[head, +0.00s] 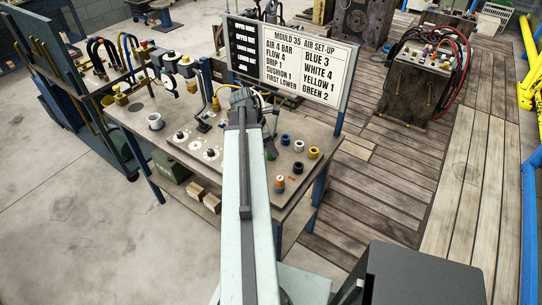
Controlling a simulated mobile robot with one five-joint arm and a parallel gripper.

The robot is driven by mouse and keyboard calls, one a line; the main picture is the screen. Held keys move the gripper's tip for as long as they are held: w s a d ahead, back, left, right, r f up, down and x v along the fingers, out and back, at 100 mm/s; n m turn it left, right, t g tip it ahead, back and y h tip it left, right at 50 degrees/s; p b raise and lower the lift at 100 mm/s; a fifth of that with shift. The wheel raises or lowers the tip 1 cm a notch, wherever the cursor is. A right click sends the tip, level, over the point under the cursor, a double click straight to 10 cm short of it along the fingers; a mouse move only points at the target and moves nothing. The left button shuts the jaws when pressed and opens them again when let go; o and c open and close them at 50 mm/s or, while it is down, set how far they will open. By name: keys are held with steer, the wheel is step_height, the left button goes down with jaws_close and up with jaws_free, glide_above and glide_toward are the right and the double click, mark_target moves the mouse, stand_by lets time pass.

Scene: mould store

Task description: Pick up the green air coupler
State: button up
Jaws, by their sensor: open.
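My gripper (243,98) is at the far end of my pale arm, above the bench top. It shows as a small dark shape, and its fingers are mostly hidden by the arm; it is open, and I see nothing held in it. Something dark green (270,151) shows just right of my arm on the bench, partly covered by the arm; I cannot tell for sure whether it is the green air coupler. A blue coupler (285,139), a white coupler (299,146) and a yellow coupler (313,152) stand in a slanting row to its right.
A dark ring-shaped piece (297,167) and an orange-capped piece (279,184) stand nearer on the bench. A white mug (155,121) and a gauge assembly (192,84) are at left. A sign board (290,62) rises behind the bench. A hose-fitted block (418,80) stands right.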

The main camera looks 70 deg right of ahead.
jaws_close()
step_height(320, 180, up, 10)
steer(key=p, duration=1)
steer(key=shift+r+p, duration=0.1)
steer(key=shift+p, duration=0.25)
